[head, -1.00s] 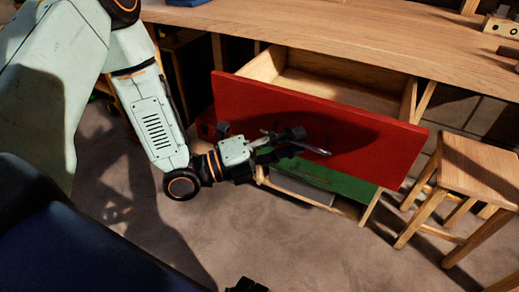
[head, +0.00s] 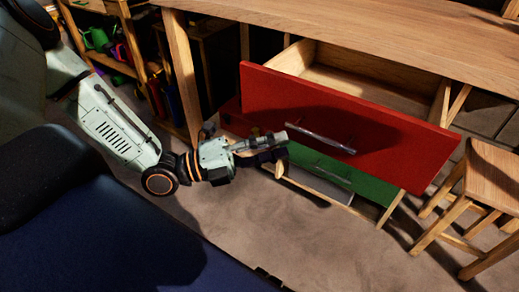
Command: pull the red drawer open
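The red drawer (head: 385,138) sits under the wooden workbench and stands pulled out, its empty-looking wooden inside showing behind the front. Its metal bar handle (head: 320,139) is on the red front. My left gripper (head: 283,146) is to the left of the handle and apart from it. Its two fingers are spread, with nothing between them. Below the red drawer is a green drawer front (head: 345,178) with its own handle. My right gripper does not show clearly; only a small dark piece is at the bottom edge.
The workbench top (head: 350,30) spans the upper part of the view. A wooden stool (head: 490,175) stands close to the drawer's right. A shelf with colourful items (head: 97,40) is at upper left. The floor (head: 310,225) in front is clear.

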